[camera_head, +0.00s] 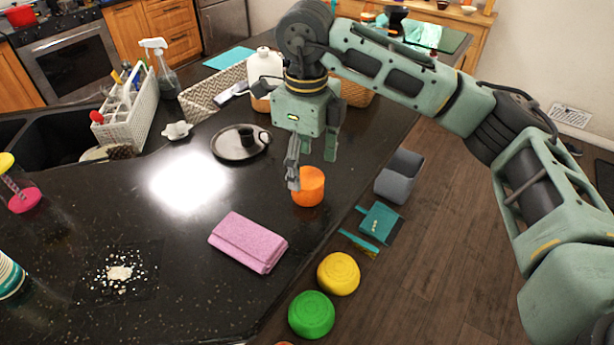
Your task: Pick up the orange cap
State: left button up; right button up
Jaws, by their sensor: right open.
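The orange cap (308,187) is a short, round, bright orange piece on the black counter, near its right edge. My right gripper (309,172) hangs from above just behind and over the cap, its fingers pointing down. The fingers are spread, and the left finger overlaps the cap's left edge in the picture. I cannot tell whether it touches. The gripper holds nothing that I can see. My left gripper is not in view.
A folded pink cloth (248,242) lies left of the cap's front. A dark plate (240,143) with a cup stands behind it. A wicker basket (215,92) and a white jug (264,72) stand farther back. Yellow (338,273) and green (311,314) round pieces show at lower right.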

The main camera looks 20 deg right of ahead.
aim_at(307, 179)
notch_tip(307, 179, down, 2)
jog(key=shift+s+f+p, duration=0.1)
jog(key=shift+s+p, duration=0.05)
jog(key=shift+p, duration=0.75)
jog(key=shift+w+f, duration=0.2)
jog(key=shift+f, duration=1.15)
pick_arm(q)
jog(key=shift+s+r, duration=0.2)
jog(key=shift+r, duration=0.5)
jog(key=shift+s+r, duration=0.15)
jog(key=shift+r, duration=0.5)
pick_arm(e)
jog(key=c, duration=0.9)
